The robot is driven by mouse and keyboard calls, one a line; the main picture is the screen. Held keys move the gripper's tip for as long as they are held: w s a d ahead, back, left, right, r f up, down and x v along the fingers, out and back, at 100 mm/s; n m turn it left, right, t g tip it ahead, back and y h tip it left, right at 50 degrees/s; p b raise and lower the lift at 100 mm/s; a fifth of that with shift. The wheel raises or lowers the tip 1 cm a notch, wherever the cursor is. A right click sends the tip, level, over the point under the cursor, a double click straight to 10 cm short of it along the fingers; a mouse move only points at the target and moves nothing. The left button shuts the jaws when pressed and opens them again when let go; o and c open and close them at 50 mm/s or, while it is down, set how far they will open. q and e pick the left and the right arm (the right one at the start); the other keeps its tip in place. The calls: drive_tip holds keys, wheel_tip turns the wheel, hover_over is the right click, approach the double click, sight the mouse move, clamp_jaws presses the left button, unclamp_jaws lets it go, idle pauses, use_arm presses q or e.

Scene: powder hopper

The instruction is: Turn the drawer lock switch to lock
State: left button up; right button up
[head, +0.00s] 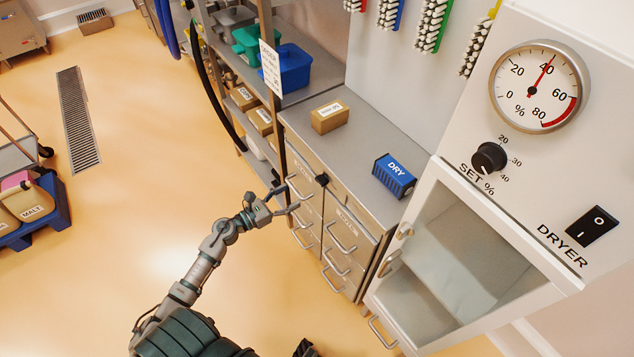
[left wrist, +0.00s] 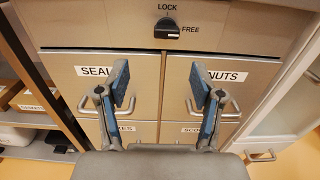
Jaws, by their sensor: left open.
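The drawer lock switch (left wrist: 167,28) is a black knob on the front panel above the drawers, with LOCK printed above it and FREE to its right. Its pale bar lies level and appears to point toward FREE. In the head view the switch (head: 322,180) is a small black knob at the cabinet's upper front edge. My left gripper (head: 287,199) is open and empty, in front of the drawer fronts and to the left of the switch in the head view. In the left wrist view its two blue-padded fingers (left wrist: 160,80) stand apart, below the knob.
The steel drawer cabinet (head: 375,158) has several protruding handles; a box (head: 330,117) and a blue DRY block (head: 394,176) sit on it. The dryer (head: 470,200) stands to the right, a shelf rack with bins to the left.

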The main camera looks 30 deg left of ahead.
sight(318, 183)
use_arm(q)
drive_tip(key=x, duration=0.6)
drive_tip(key=d+x, duration=0.1)
drive_tip(key=x, duration=0.3)
drive_tip(key=shift+s+d+r, duration=0.15)
drive_tip(key=shift+r, duration=0.2)
drive_tip(key=shift+w+a+f, duration=0.2)
drive_tip(key=shift+w+a, duration=0.1)
drive_tip(key=shift+a, duration=0.1)
drive_tip(key=shift+d+r, duration=0.15)
drive_tip(key=shift+d, duration=0.35)
drive_tip(key=c, duration=1)
drive_tip(key=shift+c, duration=0.7)
drive_tip(key=shift+a, duration=0.1)
use_arm(e)
drive_tip(key=shift+w+d+f, duration=0.3)
drive_tip(key=shift+d+f, duration=0.15)
drive_tip(key=shift+f, duration=0.25)
